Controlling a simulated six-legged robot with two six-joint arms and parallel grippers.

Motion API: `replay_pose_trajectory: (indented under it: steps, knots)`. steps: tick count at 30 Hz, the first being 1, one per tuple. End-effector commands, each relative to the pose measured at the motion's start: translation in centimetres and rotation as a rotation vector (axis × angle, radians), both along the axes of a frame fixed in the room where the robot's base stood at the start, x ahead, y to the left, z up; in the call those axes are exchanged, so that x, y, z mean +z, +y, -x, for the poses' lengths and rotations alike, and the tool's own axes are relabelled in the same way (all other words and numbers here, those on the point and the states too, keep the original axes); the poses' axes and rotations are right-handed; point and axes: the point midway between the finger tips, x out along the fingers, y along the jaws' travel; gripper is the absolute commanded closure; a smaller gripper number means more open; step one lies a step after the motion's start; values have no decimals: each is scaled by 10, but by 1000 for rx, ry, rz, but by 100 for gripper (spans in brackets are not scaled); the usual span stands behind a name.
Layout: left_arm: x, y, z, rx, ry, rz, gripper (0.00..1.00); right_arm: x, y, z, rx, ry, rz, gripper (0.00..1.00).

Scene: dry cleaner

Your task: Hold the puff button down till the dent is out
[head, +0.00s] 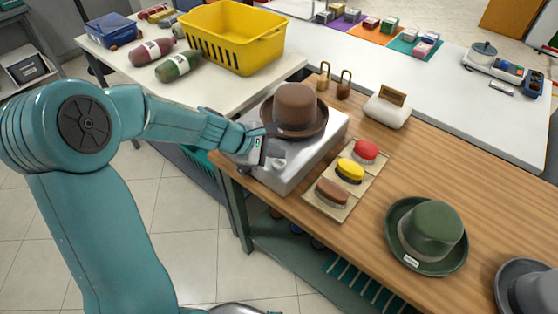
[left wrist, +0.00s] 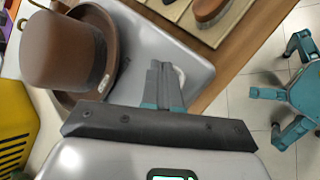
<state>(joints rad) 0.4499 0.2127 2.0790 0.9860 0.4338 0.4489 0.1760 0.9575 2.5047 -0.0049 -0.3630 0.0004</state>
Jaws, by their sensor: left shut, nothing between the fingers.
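A brown hat (head: 297,108) with a dark band sits on a silver steamer box (head: 300,168) at the corner of the wooden counter. It also shows at the left in the left wrist view (left wrist: 62,52). I cannot make out a dent on its visible side. My left gripper (head: 275,160) is shut and empty, at the front left of the box beside the hat. In the left wrist view its fingertips (left wrist: 160,68) are together over the box top, close to a small pale curved part. I cannot tell whether they touch it. The puff button is not clearly visible. My right gripper is not in view.
Brushes with red, yellow and brown tops lie on a tray (head: 325,207) right of the box. A green hat (head: 430,232) is further right. Two padlocks and a white block (head: 387,110) stand behind. A yellow basket (head: 232,38) is on the white table.

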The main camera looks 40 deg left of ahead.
Motion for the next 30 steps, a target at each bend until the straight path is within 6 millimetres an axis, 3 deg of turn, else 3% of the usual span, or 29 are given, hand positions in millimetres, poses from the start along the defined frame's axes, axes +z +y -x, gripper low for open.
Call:
replay_pose_trajectory:
  steps: [15,30]
  knots:
    - [50,0,0,1,-1,0,100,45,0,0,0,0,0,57]
    - [49,0,0,0,0,0,100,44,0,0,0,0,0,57]
